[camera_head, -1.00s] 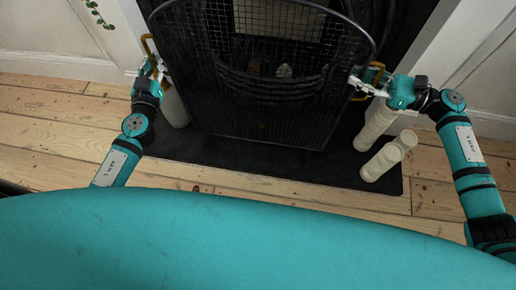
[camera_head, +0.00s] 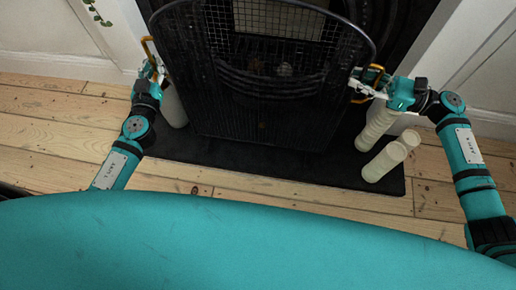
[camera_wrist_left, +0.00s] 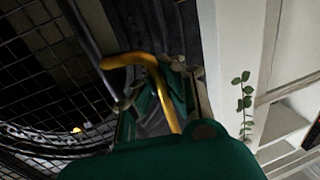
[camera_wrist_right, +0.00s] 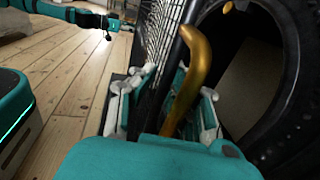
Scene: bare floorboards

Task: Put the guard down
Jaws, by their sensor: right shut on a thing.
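The guard (camera_head: 265,95) is a black mesh fire screen with a curved top and gold side handles. It stands upright in front of the fireplace, over the dark hearth (camera_head: 250,168). My left gripper (camera_head: 150,70) is at its left handle (camera_head: 148,48). In the left wrist view the gold handle (camera_wrist_left: 150,68) runs between the fingers, but their grip on it is unclear. My right gripper (camera_head: 362,84) is shut on the right handle (camera_head: 376,72). That handle (camera_wrist_right: 197,75) also shows between the fingers in the right wrist view. The guard's lower edge is hard to make out against the dark hearth.
Cream pillar candles (camera_head: 385,160) stand on the hearth at the right, close to the guard. Another pale candle (camera_head: 174,106) stands at the left. Bare floorboards (camera_head: 70,125) lie in front and to the left. White panelling flanks the fireplace.

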